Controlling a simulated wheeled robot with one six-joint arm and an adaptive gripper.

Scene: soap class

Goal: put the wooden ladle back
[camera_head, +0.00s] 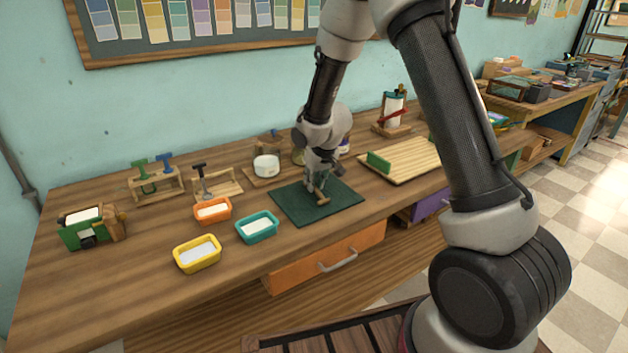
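My gripper (316,190) points down over the dark green mat (345,208) in the middle of the bench. A small brown wooden piece (323,201) shows right at its fingertips, low over or on the mat; it looks like part of the wooden ladle, but most of it is hidden by the gripper. I cannot tell whether the fingers are closed on it. Behind the gripper, a white round pot (266,166) stands on a small wooden base. A wooden rack (218,187) to the left holds a dark-handled tool, and another rack (155,186) holds green and blue tools.
Orange (212,210), teal (257,228) and yellow (197,254) trays with white contents stand left of the mat. A slatted board (412,160) with a green block lies to the right. A green and wooden device (88,228) stands far left. The bench's front left is clear.

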